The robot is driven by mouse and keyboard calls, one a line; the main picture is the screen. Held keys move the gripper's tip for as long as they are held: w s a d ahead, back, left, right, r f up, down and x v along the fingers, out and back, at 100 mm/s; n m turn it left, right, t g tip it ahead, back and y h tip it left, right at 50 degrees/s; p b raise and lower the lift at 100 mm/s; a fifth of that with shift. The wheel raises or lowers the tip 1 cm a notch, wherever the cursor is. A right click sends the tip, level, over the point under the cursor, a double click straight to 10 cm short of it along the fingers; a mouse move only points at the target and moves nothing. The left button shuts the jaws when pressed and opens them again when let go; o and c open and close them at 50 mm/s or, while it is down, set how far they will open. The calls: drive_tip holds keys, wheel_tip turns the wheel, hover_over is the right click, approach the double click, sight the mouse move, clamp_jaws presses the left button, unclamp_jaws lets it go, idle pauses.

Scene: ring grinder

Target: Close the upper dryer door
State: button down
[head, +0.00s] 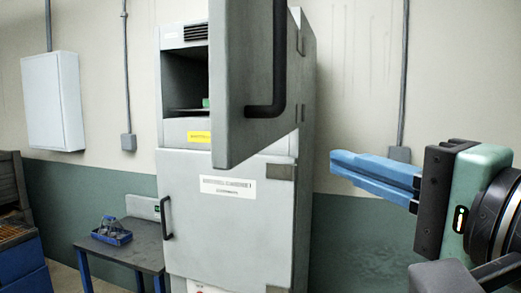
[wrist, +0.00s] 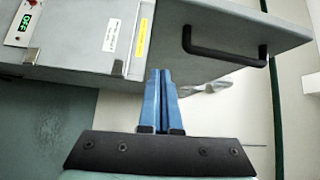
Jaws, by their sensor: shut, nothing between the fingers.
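The upper dryer door (head: 246,80) is grey and stands open, swung out toward the camera on its right-side hinges. It has a black bar handle (head: 279,70) on its face. The opening of the upper chamber (head: 185,80) shows to the left of the door, with a small green thing inside. My gripper (head: 333,167) has blue fingers that are shut and empty. In the head view it is right of the door and lower than its handle. In the wrist view the fingers (wrist: 160,75) point toward the dryer, with the door and its handle (wrist: 225,52) beyond them to the right.
The lower dryer door (head: 225,225) is closed, with its handle at left. A small table (head: 125,250) with a blue tray (head: 111,236) stands left of the dryer. A grey wall box (head: 54,100) hangs at left. The wall right of the dryer is clear apart from a conduit.

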drive_tip(key=s+g, duration=0.1)
drive_tip(key=p, duration=0.4)
approach(251, 149)
drive_tip(key=w+d, duration=0.2)
drive_tip(key=w, duration=0.2)
drive_tip(key=a+p, duration=0.1)
drive_tip(key=w+a+p, duration=0.1)
drive_tip(key=a, duration=0.1)
drive_tip(key=shift+a+m+y, duration=0.25)
drive_tip(key=shift+m+y, duration=0.05)
drive_tip(key=shift+w+a+f, duration=0.1)
drive_tip(key=shift+w+a, duration=0.05)
drive_tip(key=shift+a, duration=0.4)
